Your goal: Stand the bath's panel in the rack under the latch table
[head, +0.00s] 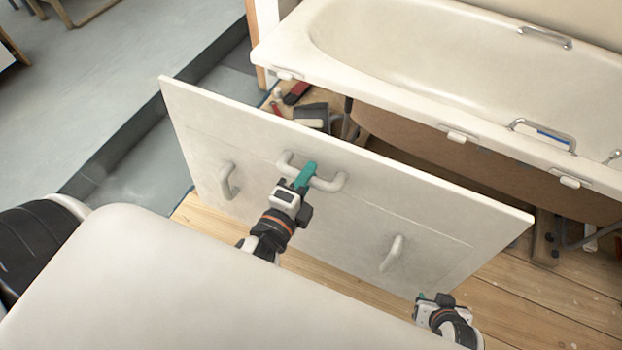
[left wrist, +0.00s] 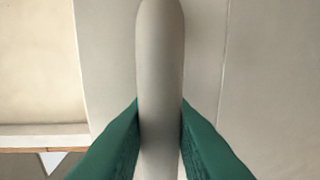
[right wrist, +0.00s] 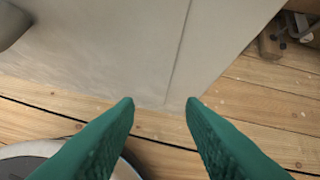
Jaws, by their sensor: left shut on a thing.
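The bath's panel (head: 350,215) is a large cream board with several handles on its near face. It is off the bath and tilted, in front of the bath's open side. My left gripper (head: 305,177) is shut on the panel's upper middle handle (head: 328,181); in the left wrist view the handle (left wrist: 160,90) sits between the green fingers. My right gripper (head: 428,298) is open and empty near the panel's lower right part; in the right wrist view the panel (right wrist: 130,50) lies beyond its parted fingers. The rack and the latch table are not recognisable.
The white bath (head: 440,70) stands behind the panel, with small latches (head: 462,136) along its rim and its underside open. Tools and a dark box (head: 312,115) lie under it. The wooden floor (head: 560,285) is clear at right. My white body fills the lower left.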

